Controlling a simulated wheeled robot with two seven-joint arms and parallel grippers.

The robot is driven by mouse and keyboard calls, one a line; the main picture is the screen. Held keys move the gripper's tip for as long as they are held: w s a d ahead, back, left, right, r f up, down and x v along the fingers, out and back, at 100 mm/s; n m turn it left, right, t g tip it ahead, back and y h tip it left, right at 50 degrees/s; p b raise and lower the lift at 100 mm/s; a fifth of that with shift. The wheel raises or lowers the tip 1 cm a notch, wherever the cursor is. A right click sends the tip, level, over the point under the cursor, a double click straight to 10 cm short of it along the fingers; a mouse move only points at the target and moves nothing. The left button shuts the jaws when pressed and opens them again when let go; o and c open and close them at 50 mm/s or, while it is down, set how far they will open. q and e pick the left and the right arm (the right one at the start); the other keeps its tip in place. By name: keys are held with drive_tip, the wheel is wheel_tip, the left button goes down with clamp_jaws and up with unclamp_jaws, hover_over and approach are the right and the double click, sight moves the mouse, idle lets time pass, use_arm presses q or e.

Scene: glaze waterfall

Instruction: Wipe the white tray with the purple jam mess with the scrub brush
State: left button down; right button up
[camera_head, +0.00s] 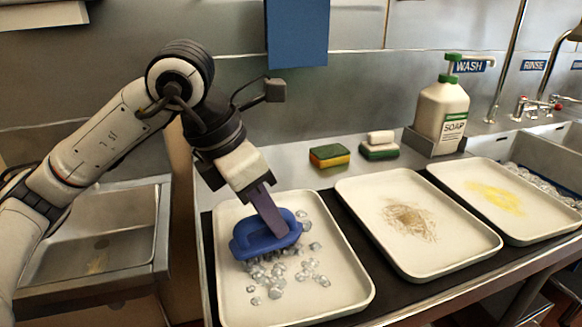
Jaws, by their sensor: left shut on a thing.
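My left gripper (268,212) is shut on the blue scrub brush (252,243) by its handle. The brush is over the left white tray (336,296), low among clear greyish bits (312,272) scattered there. Whether its bristles touch the tray is hard to tell. The middle white tray (358,200) holds a brownish, stringy mess (408,217). The right white tray (548,232) has a yellow smear (496,197). No purple mess shows on any tray. My right gripper is not in view.
Two sponges (330,156) (379,146) lie behind the trays. A soap bottle (441,112) stands at the back right. A sink basin (100,228) is at the left, and another sink (545,150) is at the right. The trays stand side by side on a dark counter strip.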

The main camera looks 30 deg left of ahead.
use_arm(q)
drive_tip(key=shift+s+d+r, duration=0.15)
drive_tip(key=shift+s+d, duration=0.15)
wheel_tip(320, 180, up, 3)
drive_tip(key=shift+f+p, duration=0.2)
drive_tip(key=shift+p, duration=0.75)
drive_tip(key=shift+r+p, duration=0.6)
drive_tip(key=shift+r, duration=0.1)
drive_tip(key=shift+r+p, duration=0.3)
drive_tip(key=shift+r, duration=0.15)
wheel_tip(320, 180, up, 2)
drive_tip(key=shift+r+p, duration=0.1)
drive_tip(key=shift+p, duration=0.8)
drive_tip(key=shift+r+p, duration=0.3)
drive_tip(key=shift+r, duration=0.1)
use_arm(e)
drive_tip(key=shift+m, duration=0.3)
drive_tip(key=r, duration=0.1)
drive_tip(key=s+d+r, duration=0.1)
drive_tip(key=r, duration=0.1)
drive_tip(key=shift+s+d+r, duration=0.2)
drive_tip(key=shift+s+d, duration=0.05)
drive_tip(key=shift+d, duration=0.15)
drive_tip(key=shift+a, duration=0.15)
use_arm(q)
drive_tip(key=shift+f, duration=0.1)
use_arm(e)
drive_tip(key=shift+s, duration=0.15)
